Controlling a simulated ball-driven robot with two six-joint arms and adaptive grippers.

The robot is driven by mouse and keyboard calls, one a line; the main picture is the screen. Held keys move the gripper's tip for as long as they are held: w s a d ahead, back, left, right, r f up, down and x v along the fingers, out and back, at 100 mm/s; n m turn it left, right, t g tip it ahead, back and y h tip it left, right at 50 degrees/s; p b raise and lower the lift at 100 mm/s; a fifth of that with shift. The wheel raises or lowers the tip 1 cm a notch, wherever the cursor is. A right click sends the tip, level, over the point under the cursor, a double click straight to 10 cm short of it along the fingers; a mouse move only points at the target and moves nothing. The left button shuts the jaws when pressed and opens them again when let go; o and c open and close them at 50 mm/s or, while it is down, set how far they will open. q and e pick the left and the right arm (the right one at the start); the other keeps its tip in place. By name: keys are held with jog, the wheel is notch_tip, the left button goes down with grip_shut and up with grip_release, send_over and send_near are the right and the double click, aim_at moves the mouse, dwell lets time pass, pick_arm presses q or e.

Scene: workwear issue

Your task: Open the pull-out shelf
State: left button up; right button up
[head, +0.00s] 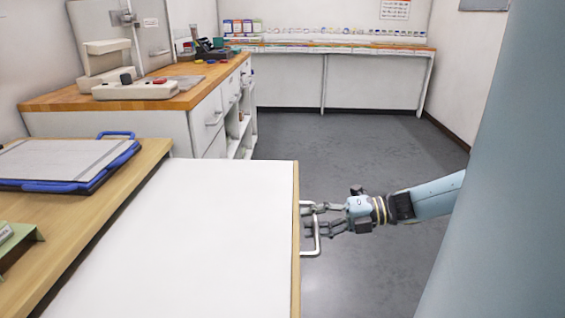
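The pull-out shelf (190,235) is a white flat board with a wooden front edge (296,240). It extends out to the right from beside a wood-topped counter. A pale metal bar handle (316,238) sticks out from its front edge. My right gripper (310,218) reaches in from the right at the handle. Its two dark fingers are spread apart and overlap the handle bar, with a gap between them. Whether they touch the bar is not clear. My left gripper is not in view.
The wooden counter (100,215) at left carries a blue-handled tray (65,162) and a green stand (15,245). A white cabinet (208,125) with a wooden top stands behind. A long table (290,80) lines the back wall. Grey floor (350,145) is clear beyond my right arm.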

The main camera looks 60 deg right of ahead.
jog(key=v, duration=1.2)
jog(key=shift+f, duration=0.1)
jog(key=a+f+m+g+h, duration=0.1)
jog(key=a+f+m+h, duration=0.3)
jog(key=f, duration=0.5)
jog(key=a+f+m+g+h, duration=0.1)
jog(key=a+f+m, duration=0.55)
jog(key=f, duration=0.25)
jog(key=a+f+m+g+h, duration=0.1)
jog(key=a+f+m+h, duration=0.25)
jog(key=a+f, duration=0.35)
jog(key=s+a+f+m+g, duration=0.5)
jog(key=s+a+f, duration=0.2)
jog(key=f, duration=0.2)
jog(key=s+a+f+m+g, duration=0.1)
jog(key=s+f+m+g, duration=0.2)
jog(key=s, duration=0.7)
jog(key=shift+a+m+g+y, duration=0.4)
jog(key=shift+m+g, duration=0.2)
jog(key=shift+g, duration=0.5)
